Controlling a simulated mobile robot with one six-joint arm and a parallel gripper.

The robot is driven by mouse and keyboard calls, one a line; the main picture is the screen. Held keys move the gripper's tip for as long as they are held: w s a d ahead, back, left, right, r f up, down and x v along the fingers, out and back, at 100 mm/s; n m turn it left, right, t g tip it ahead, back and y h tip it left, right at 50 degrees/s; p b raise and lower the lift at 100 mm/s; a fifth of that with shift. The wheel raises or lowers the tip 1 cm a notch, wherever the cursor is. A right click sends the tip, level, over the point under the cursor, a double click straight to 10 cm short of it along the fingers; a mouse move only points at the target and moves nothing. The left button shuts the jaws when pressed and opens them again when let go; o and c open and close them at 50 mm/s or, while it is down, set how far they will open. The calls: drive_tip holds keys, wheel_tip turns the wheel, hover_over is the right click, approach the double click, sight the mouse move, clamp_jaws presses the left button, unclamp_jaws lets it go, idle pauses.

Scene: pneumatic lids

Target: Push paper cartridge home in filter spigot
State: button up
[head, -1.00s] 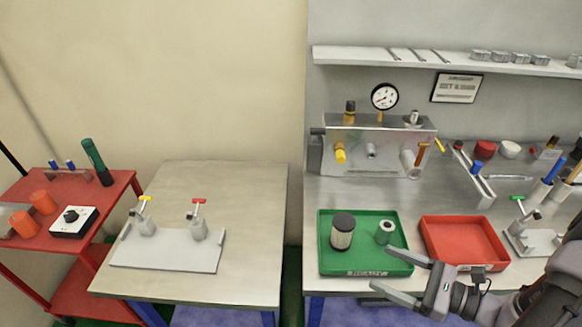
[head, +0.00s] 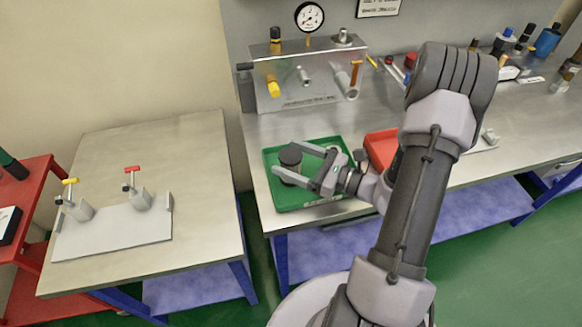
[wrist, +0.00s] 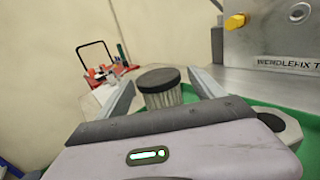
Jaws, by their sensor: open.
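The paper cartridge (head: 290,158), a pale pleated cylinder with a dark cap, stands upright in the green tray (head: 277,194). My gripper (head: 284,160) is open with its fingers on either side of the cartridge. In the wrist view the cartridge (wrist: 161,94) stands between the spread fingers (wrist: 160,82); I cannot tell whether either finger touches it. A short grey spigot (head: 304,76) sticks out of the metal panel (head: 325,88) behind the tray. I cannot tell for certain that it is the filter spigot.
A grey ring-topped part (wrist: 281,124) is at lower right in the wrist view. The panel also carries a yellow fitting (head: 272,86) and a grey cylinder with an orange handle (head: 345,84). A red tray (head: 381,147) is partly hidden by my arm. The left table's right part is clear.

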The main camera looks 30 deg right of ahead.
drive_tip(key=x, duration=0.4)
drive_tip(key=shift+w+a+b, duration=0.1)
drive_tip(key=shift+b, duration=0.3)
drive_tip(key=c, duration=1.5)
drive_tip(key=shift+r, duration=0.1)
